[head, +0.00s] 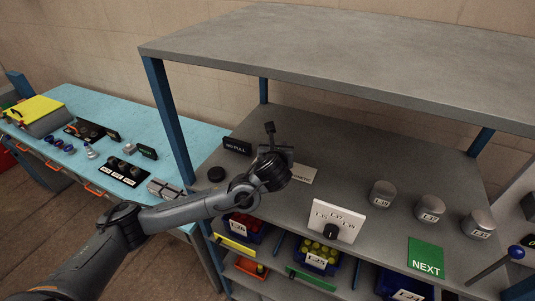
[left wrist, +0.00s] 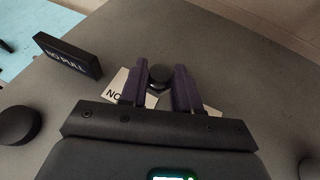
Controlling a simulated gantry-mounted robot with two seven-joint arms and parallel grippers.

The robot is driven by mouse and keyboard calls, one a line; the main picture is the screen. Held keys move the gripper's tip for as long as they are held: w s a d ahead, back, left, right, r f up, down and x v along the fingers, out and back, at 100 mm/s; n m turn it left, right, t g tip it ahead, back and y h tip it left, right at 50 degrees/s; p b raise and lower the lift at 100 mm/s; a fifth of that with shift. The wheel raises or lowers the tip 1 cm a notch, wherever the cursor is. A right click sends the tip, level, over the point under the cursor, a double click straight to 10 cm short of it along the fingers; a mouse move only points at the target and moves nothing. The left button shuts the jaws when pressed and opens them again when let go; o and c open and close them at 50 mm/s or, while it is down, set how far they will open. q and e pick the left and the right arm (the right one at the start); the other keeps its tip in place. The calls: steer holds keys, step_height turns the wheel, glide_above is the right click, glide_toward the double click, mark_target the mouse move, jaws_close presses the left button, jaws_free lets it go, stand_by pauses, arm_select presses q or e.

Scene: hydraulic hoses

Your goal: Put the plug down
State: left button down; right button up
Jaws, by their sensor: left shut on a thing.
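My left gripper (left wrist: 159,80) has its two purple fingers closed on a small dark round plug (left wrist: 158,73) in the left wrist view. The plug sits between the fingertips, above a white label plate (left wrist: 119,84). Part of the plate is hidden by the fingers, and I cannot tell whether the plug touches the surface below. In the head view my left wrist hides most of the gripper and the plug, over the middle shelf (head: 340,160); the plate shows just right of it (head: 303,174). My right gripper is not in view.
A "NO PULL" sign (head: 237,146) and a black disc (head: 216,173) stand left of my wrist. A white dial panel (head: 336,218), several grey cylinders (head: 383,194) and a green "NEXT" card (head: 426,258) lie to the right. The upper shelf (head: 340,50) hangs overhead.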

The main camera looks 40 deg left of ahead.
arm_select(q)
steer(key=a, duration=0.1)
steer(key=a+f, duration=0.1)
steer(key=a+f+p, duration=0.1)
steer(key=a, duration=0.1)
steer(key=shift+f, duration=0.25)
steer(key=shift+f+p, duration=0.35)
steer(key=shift+f, duration=1.6)
steer(key=shift+f, duration=0.1)
steer(key=c, duration=0.8)
jaws_free()
steer(key=shift+s+d+r, duration=0.3)
steer(key=shift+r, duration=0.05)
steer(key=b+v, duration=0.3)
steer(key=v, duration=0.6)
steer(key=shift+s+d, duration=0.15)
steer(key=shift+s, duration=0.05)
steer(key=shift+b+v, duration=0.4)
steer(key=shift+v, duration=0.35)
